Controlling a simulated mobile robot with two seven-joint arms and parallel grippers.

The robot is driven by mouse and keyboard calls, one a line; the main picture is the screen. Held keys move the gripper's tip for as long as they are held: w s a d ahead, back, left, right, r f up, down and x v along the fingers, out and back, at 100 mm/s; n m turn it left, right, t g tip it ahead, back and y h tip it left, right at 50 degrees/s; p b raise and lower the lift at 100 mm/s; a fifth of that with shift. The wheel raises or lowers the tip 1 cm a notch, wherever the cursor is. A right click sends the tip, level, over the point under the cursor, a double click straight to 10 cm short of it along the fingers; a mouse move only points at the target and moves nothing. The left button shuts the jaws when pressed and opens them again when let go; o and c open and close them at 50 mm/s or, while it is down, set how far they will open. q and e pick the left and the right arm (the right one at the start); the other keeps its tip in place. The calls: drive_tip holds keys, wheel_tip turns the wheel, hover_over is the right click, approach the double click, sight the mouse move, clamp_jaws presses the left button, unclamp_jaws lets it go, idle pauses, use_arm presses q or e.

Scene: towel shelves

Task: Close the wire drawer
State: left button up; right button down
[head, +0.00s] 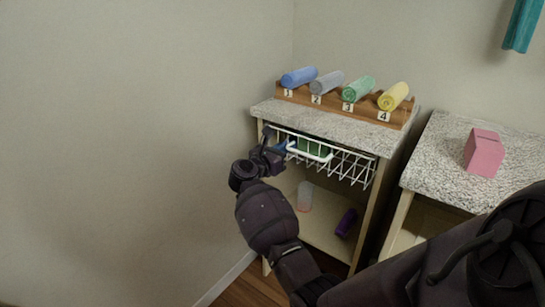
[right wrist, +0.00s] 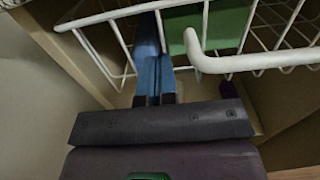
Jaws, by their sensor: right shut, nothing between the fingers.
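The white wire drawer (head: 352,167) hangs under the speckled top of the small shelf unit, its front standing out from the frame. Its looped front handle (head: 310,155) shows at the front, and in the right wrist view the handle (right wrist: 255,64) is close on the right. A green item (head: 315,146) lies inside the drawer. My right gripper (head: 282,146) is at the drawer's left front, beside the handle. Its blue fingers (right wrist: 151,70) are shut together and empty, reaching up to the wire front. I cannot tell whether they touch the wire. My left gripper is out of view.
Several rolled towels sit in a wooden numbered rack (head: 325,104) on top. A clear cup (head: 305,196) and a purple item (head: 346,222) are on the lower shelf. A second counter (head: 435,165) with a pink box (head: 484,153) stands right. The wall is close on the left.

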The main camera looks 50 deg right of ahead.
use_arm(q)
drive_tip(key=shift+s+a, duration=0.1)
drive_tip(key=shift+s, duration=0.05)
use_arm(e)
drive_tip(key=shift+d+r, duration=0.15)
drive_tip(key=shift+d, duration=0.45)
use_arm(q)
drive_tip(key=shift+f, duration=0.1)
use_arm(e)
drive_tip(key=shift+r, duration=0.2)
